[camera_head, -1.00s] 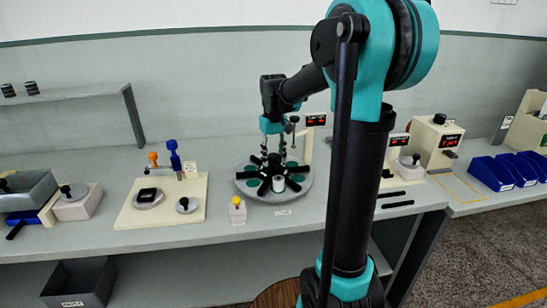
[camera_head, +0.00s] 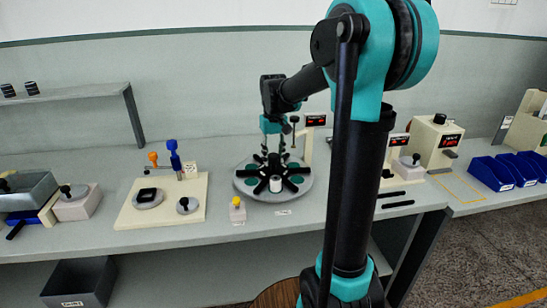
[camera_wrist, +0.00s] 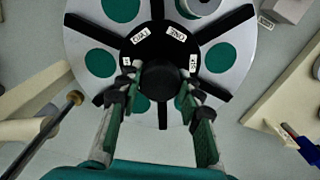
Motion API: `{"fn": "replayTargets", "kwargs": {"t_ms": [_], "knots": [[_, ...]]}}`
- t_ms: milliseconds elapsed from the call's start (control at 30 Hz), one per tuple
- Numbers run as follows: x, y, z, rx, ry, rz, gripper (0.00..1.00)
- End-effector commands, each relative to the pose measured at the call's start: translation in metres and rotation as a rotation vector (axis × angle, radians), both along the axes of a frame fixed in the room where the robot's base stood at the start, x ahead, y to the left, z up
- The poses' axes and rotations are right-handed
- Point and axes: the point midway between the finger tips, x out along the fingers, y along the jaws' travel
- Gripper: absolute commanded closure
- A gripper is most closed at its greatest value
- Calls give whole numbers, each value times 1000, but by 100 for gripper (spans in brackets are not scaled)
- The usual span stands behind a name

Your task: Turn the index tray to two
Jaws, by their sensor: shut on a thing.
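The index tray (camera_head: 303,190) is a round grey disc on the bench, with black radial spokes and green round spots. Its bare surface also shows in the wrist view (camera_wrist: 78,45). A black central knob (camera_wrist: 160,76) rises from its black hub. The hub carries small white number labels (camera_wrist: 176,34). A white cylinder (camera_head: 276,184) stands between two spokes at the tray's front side. My gripper (camera_head: 273,160) points down over the tray's middle. In the wrist view its two fingers (camera_wrist: 155,88) close around the knob from both sides, hiding part of the tray.
A small block with a yellow top (camera_head: 237,210) stands close left of the tray. A cream board (camera_head: 130,213) with an orange and a blue handle lies farther left. A post with a red display (camera_head: 315,120) stands behind right. Blue bins (camera_head: 490,173) are far right.

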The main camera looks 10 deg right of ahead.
Motion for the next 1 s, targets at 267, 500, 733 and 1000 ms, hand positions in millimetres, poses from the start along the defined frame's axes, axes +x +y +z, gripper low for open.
{"fn": "replayTargets", "kwargs": {"t_ms": [267,500,733,1000], "knots": [[0,0,0,0,0,-134,100],[0,0,0,0,0,-255,100],[0,0,0,0,-1,-371,100],[0,0,0,0,-1,-505,100]]}}
